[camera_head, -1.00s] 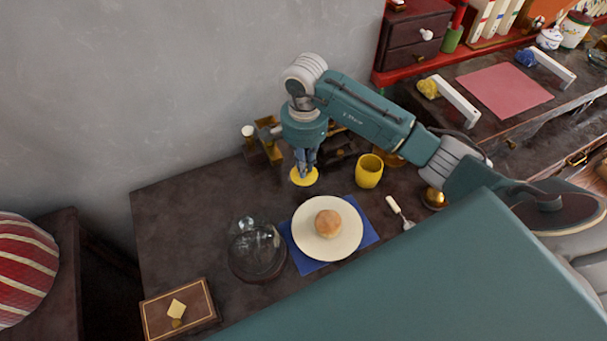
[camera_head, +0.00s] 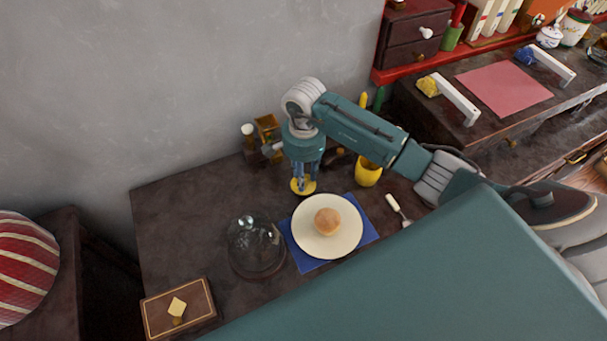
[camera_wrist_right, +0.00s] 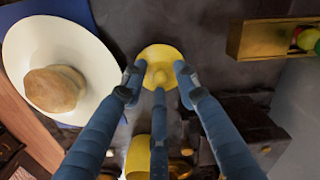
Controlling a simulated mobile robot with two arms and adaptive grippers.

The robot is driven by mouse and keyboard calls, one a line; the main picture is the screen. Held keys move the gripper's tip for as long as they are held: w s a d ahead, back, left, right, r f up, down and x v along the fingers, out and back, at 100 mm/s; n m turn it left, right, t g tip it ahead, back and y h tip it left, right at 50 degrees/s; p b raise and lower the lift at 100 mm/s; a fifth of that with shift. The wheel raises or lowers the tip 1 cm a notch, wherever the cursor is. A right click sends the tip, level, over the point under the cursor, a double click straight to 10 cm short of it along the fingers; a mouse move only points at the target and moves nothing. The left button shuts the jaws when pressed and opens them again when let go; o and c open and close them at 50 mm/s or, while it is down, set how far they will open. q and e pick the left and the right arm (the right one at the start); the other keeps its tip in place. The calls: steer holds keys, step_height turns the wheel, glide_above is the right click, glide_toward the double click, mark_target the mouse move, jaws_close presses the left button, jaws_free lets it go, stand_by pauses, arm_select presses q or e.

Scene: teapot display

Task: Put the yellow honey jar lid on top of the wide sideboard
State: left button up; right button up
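The yellow honey jar lid (camera_head: 300,189) is a small round disc on the dark top of the wide sideboard (camera_head: 190,200), behind the white plate. In the right wrist view the lid (camera_wrist_right: 158,56) shows its knob in its middle. My right gripper (camera_head: 304,184) points down at the lid; its blue fingers (camera_wrist_right: 158,82) are spread around the knob, near the lid's rim. The gripper looks open, with nothing pinched between the fingertips. Whether a finger touches the rim I cannot tell. My left gripper is not in view.
A white plate with a bun (camera_head: 327,222) on a blue napkin (camera_head: 364,216) stands close in front. A yellow cup (camera_head: 367,175) is to the right, a glass dome (camera_head: 256,245) to the left. Brass items (camera_head: 268,130) stand by the wall.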

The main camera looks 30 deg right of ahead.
steer(key=shift+r, duration=0.1)
steer(key=shift+r+p, duration=0.25)
steer(key=shift+p, duration=0.1)
steer(key=shift+w+r+b, duration=0.1)
steer(key=shift+r+b, duration=0.2)
steer(key=shift+r, duration=0.05)
step_height(320, 180, up, 11)
steer(key=b, duration=0.1)
steer(key=shift+b, duration=0.35)
